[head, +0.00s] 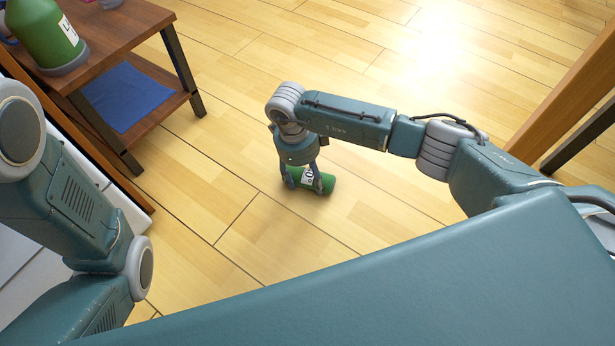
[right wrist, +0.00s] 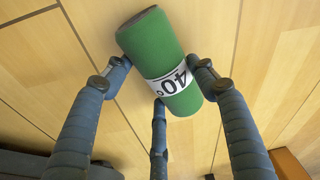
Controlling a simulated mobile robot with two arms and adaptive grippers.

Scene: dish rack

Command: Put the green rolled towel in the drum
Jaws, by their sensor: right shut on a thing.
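The green rolled towel (head: 328,184) is a short green cylinder with a white band label; in the right wrist view (right wrist: 157,38) the band reads "40°". My right gripper (head: 304,184) points down over it, with its fingers shut around the roll. The fingers also show in the right wrist view (right wrist: 157,72), on both sides and below the roll. The roll lies sideways at or just above the wooden floor; I cannot tell which. My left arm shows at the left edge, but its gripper is out of view. I cannot make out a drum.
A brown side table (head: 112,28) at the upper left holds a green labelled container (head: 42,30). A blue cloth (head: 128,97) lies on its lower shelf. A white surface (head: 128,208) shows behind my left arm. A wooden piece (head: 575,85) stands at right. The floor between is clear.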

